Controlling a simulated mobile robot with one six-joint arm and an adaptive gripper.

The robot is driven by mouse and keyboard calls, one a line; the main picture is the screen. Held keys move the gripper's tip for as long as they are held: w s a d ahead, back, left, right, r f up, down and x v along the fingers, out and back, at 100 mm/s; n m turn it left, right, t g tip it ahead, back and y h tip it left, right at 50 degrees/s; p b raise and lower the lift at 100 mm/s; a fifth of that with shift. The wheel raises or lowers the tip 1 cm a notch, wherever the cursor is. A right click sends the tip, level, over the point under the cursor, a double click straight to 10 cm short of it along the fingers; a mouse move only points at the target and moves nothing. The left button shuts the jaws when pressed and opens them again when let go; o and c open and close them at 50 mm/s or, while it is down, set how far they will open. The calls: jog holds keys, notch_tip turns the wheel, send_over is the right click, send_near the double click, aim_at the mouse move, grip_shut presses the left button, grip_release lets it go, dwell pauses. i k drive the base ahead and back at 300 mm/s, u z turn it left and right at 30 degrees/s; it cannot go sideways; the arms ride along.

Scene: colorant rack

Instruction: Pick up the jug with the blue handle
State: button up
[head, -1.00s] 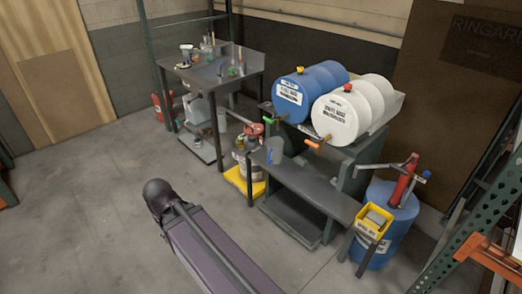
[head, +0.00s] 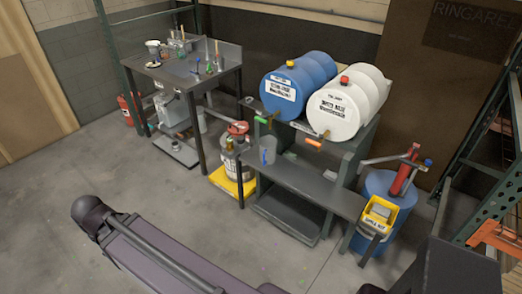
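A small grey, see-through jug (head: 268,148) stands upright on the left end of the low grey bench (head: 310,185), in front of the drum rack. A blue part, which looks like its handle, shows on its front. The jug sits below and near the spout of the blue drum. My arm crosses the lower left of the head view. I cannot make out my gripper's fingers in this view.
A blue drum (head: 300,84) and a white drum (head: 348,108) lie on the rack above the bench. A yellow bin (head: 380,213) stands at the bench's right end, by a blue barrel (head: 400,200) with a red pump. A workbench (head: 215,75) is at left. Floor before the bench is open.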

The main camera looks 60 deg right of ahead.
aim_at(268, 145)
jog(key=z, duration=0.15)
jog(key=i, duration=0.75)
jog(key=z, duration=0.95)
jog(key=i, duration=0.75)
jog(key=z, duration=0.5)
